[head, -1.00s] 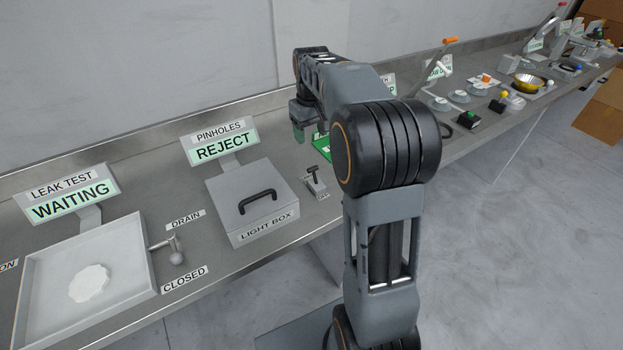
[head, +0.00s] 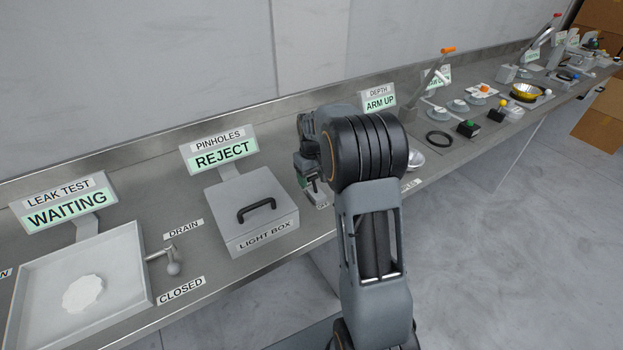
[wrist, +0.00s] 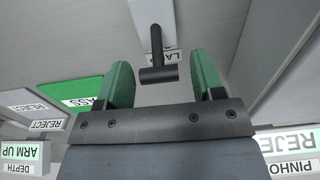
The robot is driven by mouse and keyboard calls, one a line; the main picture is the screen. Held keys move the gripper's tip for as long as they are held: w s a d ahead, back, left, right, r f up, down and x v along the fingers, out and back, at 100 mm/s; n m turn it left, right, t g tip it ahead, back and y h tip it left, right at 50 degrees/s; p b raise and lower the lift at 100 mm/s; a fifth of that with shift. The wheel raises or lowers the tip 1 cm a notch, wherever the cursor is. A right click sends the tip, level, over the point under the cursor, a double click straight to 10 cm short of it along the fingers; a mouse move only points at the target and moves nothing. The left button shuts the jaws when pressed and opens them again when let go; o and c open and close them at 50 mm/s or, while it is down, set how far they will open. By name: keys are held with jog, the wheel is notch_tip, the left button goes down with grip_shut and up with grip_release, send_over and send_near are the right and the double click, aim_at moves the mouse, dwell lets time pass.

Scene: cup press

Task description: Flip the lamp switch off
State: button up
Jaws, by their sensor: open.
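The lamp switch (wrist: 157,50) is a dark T-shaped lever in the wrist view. Its crossbar lies between the two green fingertips of my gripper (wrist: 162,75), with a gap on each side. A label (wrist: 170,57), partly covered and starting "LA", is behind it. In the head view my gripper (head: 312,188) is low over the bench just right of the light box, and it hides the switch. The gripper is open and holds nothing. I cannot tell whether the fingers touch the lever.
The light box (head: 240,190) with a black handle stands close on the left, under a PINHOLES REJECT sign (head: 219,150). A green PASS area (wrist: 80,94) lies beside the gripper in the wrist view. The DEPTH ARM UP sign (head: 379,100) stands behind, to the right.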

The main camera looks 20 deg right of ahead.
jog(key=shift+f, duration=0.4)
jog(key=shift+c, duration=0.4)
